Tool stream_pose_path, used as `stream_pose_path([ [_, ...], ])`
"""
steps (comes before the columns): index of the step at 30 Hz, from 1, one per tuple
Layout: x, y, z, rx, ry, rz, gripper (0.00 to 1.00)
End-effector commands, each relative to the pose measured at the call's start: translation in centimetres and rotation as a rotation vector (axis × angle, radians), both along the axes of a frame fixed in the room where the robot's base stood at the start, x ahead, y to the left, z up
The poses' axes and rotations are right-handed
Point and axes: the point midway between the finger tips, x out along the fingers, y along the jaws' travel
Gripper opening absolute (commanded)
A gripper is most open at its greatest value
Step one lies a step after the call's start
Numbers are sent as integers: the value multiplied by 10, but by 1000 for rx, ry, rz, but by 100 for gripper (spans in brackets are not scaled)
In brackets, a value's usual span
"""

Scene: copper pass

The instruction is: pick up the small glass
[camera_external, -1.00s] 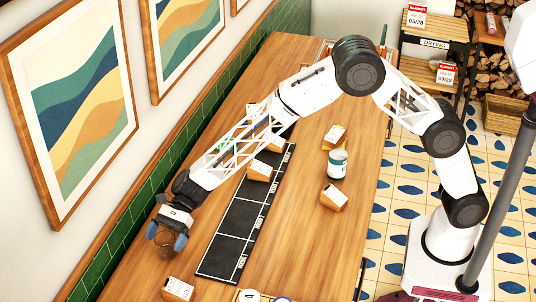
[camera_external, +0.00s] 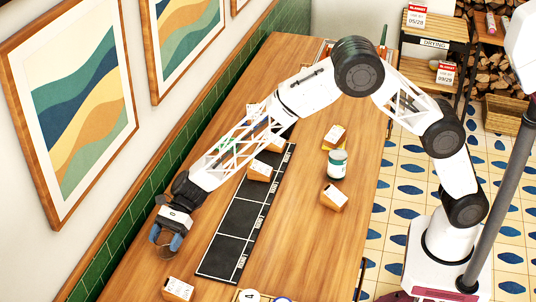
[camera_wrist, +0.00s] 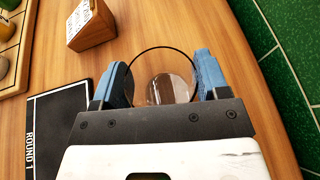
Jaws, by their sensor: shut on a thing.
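The small glass (camera_wrist: 163,62) is clear with a thin dark round rim. In the wrist view it sits between the two blue fingers of my gripper (camera_wrist: 162,85), which is shut on it from both sides. In the external view my gripper (camera_external: 168,238) is at the left side of the wooden table, near the green tiled wall. The glass shows there only faintly between the fingers. I cannot tell whether its base touches the table.
A black mat (camera_external: 237,218) with marked squares lies right of my gripper. A wooden block with a white card (camera_external: 178,289) stands in front. A can (camera_external: 337,165) and several more blocks stand farther back. The tiled wall (camera_external: 116,250) is close on the left.

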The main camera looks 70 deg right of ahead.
Motion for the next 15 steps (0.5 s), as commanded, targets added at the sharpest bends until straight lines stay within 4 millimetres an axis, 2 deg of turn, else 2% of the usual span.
stream_pose_path([
  [10, 0, 0, 2, 0, -1, 0, 41],
  [15, 0, 0, 11, 1, -2, 1, 41],
])
